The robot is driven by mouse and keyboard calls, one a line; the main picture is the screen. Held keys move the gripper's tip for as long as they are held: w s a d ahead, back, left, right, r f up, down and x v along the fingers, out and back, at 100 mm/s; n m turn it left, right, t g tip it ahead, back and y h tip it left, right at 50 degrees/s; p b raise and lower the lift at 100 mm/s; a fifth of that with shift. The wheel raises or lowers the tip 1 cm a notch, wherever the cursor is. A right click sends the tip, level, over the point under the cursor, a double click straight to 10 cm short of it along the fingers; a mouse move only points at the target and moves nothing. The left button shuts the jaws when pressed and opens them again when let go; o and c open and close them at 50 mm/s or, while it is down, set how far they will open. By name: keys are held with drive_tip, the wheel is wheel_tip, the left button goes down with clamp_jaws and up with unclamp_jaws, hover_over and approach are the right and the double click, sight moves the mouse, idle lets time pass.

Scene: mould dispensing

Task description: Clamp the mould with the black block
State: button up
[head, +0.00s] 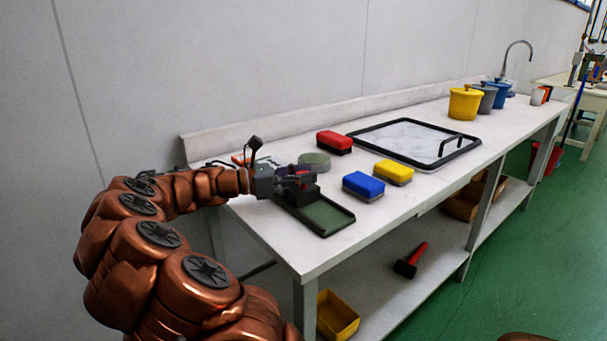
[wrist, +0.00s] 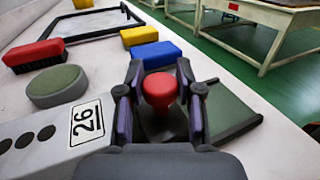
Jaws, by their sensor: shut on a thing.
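The mould shows to the right of my fingers in the wrist view (wrist: 226,108). My fingers and palm hide most of the block there, so I cannot tell whether it presses on the mould or rests beside its surface.
A blue sponge (head: 363,187), a yellow sponge (head: 394,173), a red brush (head: 334,142) and a round green-topped disc (head: 314,163) lie close by. A black-framed board (head: 448,162) lies farther along, then pots (head: 464,104). The worktop's front edge is near the mould.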

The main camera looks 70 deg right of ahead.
clamp_jaws()
drive_tip(key=shift+w, duration=0.1)
drive_tip(key=w+p, duration=0.1)
drive_tip(key=w+d+p, duration=0.1)
drive_tip(key=p, duration=0.1)
drive_tip(key=shift+r, duration=0.15)
drive_tip(key=shift+w+d+p, duration=0.2)
drive_tip(key=shift+w+p, duration=0.05)
drive_tip(key=shift+p, duration=0.15)
drive_tip(key=o, duration=0.8)
unclamp_jaws()
